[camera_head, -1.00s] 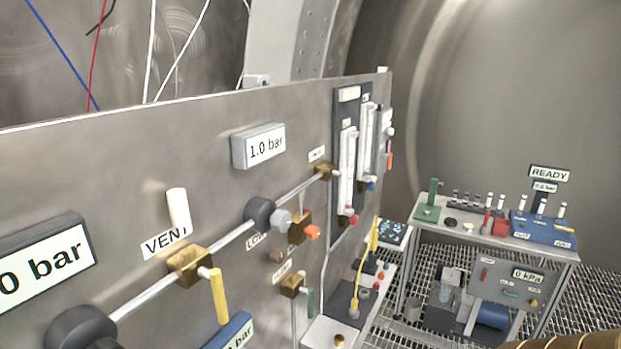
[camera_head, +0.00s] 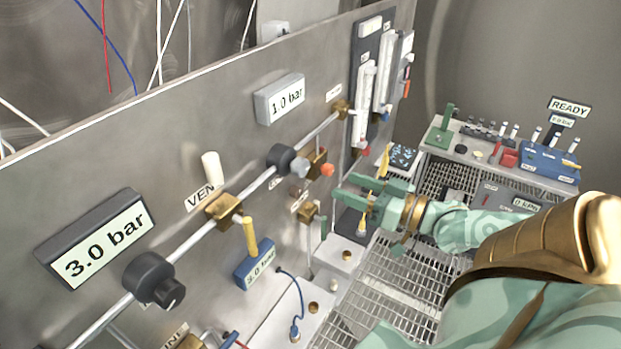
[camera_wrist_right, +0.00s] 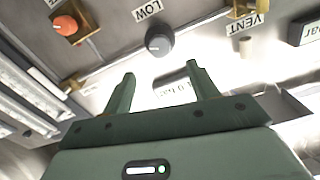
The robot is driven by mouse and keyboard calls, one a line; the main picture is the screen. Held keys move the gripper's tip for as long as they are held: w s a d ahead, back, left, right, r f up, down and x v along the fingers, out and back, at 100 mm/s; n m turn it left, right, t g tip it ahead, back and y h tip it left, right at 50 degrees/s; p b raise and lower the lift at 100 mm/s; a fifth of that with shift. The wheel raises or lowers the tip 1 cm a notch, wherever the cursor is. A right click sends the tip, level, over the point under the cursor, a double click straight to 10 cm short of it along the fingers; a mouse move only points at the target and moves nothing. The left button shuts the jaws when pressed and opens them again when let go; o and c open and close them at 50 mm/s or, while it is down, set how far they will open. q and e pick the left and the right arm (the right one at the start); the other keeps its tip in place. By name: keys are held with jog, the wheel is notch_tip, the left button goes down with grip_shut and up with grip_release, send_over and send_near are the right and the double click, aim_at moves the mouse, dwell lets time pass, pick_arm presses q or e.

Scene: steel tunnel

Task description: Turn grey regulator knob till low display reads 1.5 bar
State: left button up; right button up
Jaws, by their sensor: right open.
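The grey regulator knob (camera_head: 300,168) sits on a dark round regulator body on the panel's pipe; in the right wrist view it shows as a grey-faced knob (camera_wrist_right: 157,43) beside the LOW label. The low display (camera_head: 287,98) above it reads 1.0 bar; it also shows upside down in the right wrist view (camera_wrist_right: 172,91), partly behind a finger. My right gripper (camera_head: 346,186) is open and empty, to the right of and slightly below the knob in the head view, apart from it. In the wrist view its fingertips (camera_wrist_right: 161,73) point toward the knob. My left gripper is out of view.
A larger display (camera_head: 98,240) reads 3.0 bar above a black knob (camera_head: 155,280). A bench (camera_head: 477,157) stands at the back right, above grated floor.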

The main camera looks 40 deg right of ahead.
aim_at(305, 169)
jog(key=x, duration=0.8)
jog(key=shift+w+r+p, duration=0.2)
jog(key=shift+p, duration=0.1)
jog(key=shift+x, duration=0.9)
jog(key=shift+f, duration=0.15)
jog(key=c, duration=1)
